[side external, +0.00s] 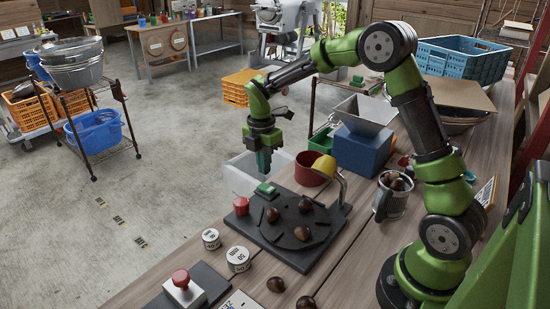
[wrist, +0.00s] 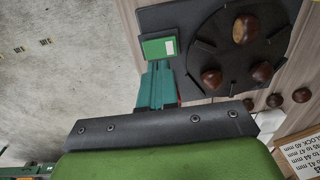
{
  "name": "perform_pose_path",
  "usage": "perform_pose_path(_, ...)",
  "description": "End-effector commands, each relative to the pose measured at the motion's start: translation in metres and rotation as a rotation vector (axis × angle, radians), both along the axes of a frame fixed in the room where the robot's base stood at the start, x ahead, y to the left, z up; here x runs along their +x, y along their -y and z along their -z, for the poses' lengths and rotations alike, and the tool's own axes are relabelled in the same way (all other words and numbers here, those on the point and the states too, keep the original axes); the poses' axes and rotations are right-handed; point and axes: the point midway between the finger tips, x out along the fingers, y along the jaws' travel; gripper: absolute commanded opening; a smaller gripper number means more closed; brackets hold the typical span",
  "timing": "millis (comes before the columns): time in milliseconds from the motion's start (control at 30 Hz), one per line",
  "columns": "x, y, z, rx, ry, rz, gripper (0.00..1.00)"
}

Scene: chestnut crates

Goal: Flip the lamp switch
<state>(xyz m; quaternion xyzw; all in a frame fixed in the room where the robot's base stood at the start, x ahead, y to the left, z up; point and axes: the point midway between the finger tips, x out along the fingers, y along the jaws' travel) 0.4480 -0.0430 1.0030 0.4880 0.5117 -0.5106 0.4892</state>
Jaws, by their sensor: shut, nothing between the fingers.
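A green rocker-like switch (side external: 265,188) with a white patch sits at the edge of a black base plate (side external: 250,229); it also shows in the wrist view (wrist: 160,47). A yellow lamp-like head (side external: 324,165) on a curved arm stands at the back of the plate. I cannot tell whether it is lit. My gripper (side external: 264,170) points down just above the switch, its teal fingers shut and empty. In the wrist view the fingertips (wrist: 158,69) lie right beside the switch; I cannot tell whether they touch it.
A round black disc (side external: 293,235) with several chestnuts fills the plate. A red knob (side external: 241,206) sits at its left corner. A red pot (side external: 309,168), a blue box (side external: 364,148) and a clear bin (side external: 240,176) stand close behind.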

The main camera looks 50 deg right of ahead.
Motion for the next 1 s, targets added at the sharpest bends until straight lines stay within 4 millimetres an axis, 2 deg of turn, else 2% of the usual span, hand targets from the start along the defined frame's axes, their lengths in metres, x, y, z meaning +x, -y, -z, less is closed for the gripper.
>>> perform_pose_path(33,0.002,0.001,-0.014,-0.002,0.006,0.001,0.00)
perform_pose_path(200,0.004,0.001,-0.052,-0.001,0.005,0.002,0.00)
perform_pose_path(400,0.005,0.000,-0.081,0.000,0.002,0.001,0.00)
perform_pose_path(600,0.005,0.000,-0.092,-0.001,0.000,0.001,0.00)
perform_pose_path(867,0.005,0.000,-0.092,0.000,-0.001,0.001,0.00)
perform_pose_path(1000,-0.005,0.001,-0.093,0.000,-0.013,0.003,0.00)
